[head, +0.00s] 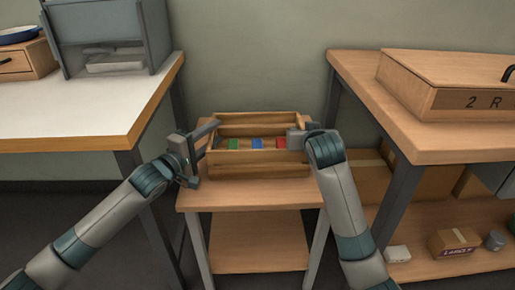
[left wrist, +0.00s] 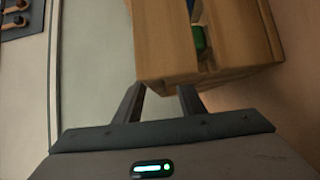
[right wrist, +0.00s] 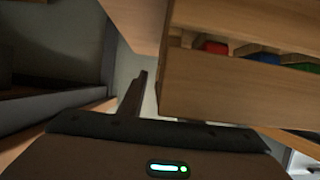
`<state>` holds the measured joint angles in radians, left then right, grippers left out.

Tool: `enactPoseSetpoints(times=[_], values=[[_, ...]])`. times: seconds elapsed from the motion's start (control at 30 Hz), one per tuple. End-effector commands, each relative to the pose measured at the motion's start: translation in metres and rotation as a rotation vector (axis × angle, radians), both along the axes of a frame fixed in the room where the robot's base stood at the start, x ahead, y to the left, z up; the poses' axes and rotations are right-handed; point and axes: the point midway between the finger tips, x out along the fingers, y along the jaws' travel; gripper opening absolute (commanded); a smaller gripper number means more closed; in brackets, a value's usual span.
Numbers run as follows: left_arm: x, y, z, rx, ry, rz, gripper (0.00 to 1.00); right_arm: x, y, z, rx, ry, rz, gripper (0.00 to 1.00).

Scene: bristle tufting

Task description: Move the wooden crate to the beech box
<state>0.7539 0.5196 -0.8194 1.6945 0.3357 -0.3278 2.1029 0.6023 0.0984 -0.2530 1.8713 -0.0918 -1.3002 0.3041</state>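The wooden crate (head: 262,171) is an open slatted box on a small wooden table, with red, blue and green blocks inside. My left gripper (head: 212,140) is open at the crate's left end; in the left wrist view its spread fingers (left wrist: 160,95) are close to the crate's end (left wrist: 165,45). My right gripper (head: 296,138) is at the crate's right end. In the right wrist view one finger (right wrist: 135,95) stands apart from the crate wall (right wrist: 235,90); the other is hidden. A pale lidded wooden box (head: 400,88), marked "2 R", sits on the right bench, possibly the beech box.
The small table (head: 258,195) stands between a white-topped bench (head: 80,115) on the left and a wooden bench (head: 430,140) on the right. The left bench carries a grey stand (head: 110,30) and a drawer box (head: 22,64). Cartons (head: 455,241) sit on the right lower shelf.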

Motion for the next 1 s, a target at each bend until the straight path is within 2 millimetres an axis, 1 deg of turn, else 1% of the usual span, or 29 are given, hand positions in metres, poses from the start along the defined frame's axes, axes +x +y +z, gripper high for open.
enactPoseSetpoints(times=[0.07,0.17,0.2,0.23,0.5,0.73,1.0], values=[[0.0,0.0,0.0,0.0,0.0,0.0,0.36,0.0,0.0,0.0,0.0,0.0,0.0,0.31],[0.0,0.0,0.0,0.0,0.0,0.0,0.14,0.0,0.0,0.0,0.0,0.0,0.0,0.1],[0.0,0.0,0.0,0.0,0.0,0.0,0.05,0.0,0.0,0.0,0.0,0.0,0.0,0.0],[0.0,0.0,0.0,0.0,0.0,0.0,0.0,0.0,0.0,0.0,0.0,0.0,0.0,0.0],[0.0,0.0,0.0,0.001,0.001,0.0,0.0,0.0,0.0,0.0,0.0,0.0,0.0,0.0],[0.0,0.0,0.003,0.0,-0.002,0.0,0.0,0.0,0.0,0.003,0.0,-0.002,0.0,0.0],[0.0,0.001,0.017,0.0,-0.002,0.0,0.0,0.0,0.0,0.017,0.0,-0.002,0.0,0.0]])
